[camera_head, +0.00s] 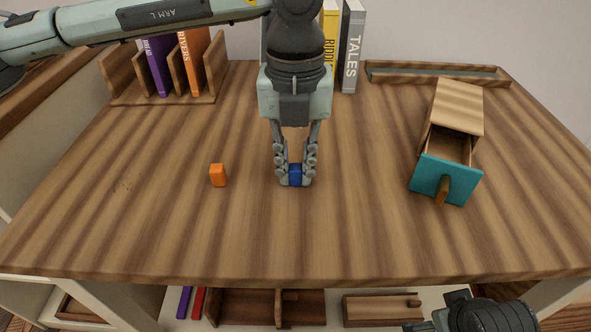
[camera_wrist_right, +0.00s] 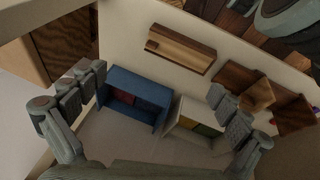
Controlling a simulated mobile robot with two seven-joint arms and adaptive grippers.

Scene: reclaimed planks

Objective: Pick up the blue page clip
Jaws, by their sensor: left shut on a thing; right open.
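The blue page clip (camera_head: 295,175) is a small blue block in the middle of the wooden table, in the head view. My left gripper (camera_head: 295,178) points straight down over it, with its fingers shut on its two sides. The fingers hide part of the clip, and I cannot tell whether it touches the table. My right gripper (camera_wrist_right: 165,105) shows in the right wrist view with its fingers wide apart and nothing between them. In the head view, part of my right arm shows at the bottom right, below the table's front edge.
An orange block (camera_head: 218,175) lies left of the clip. A small box with an open teal-fronted drawer (camera_head: 445,179) stands at right. A book rack (camera_head: 122,88), upright books (camera_head: 351,50) and a shallow tray (camera_head: 437,73) line the back. The table's front middle is clear.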

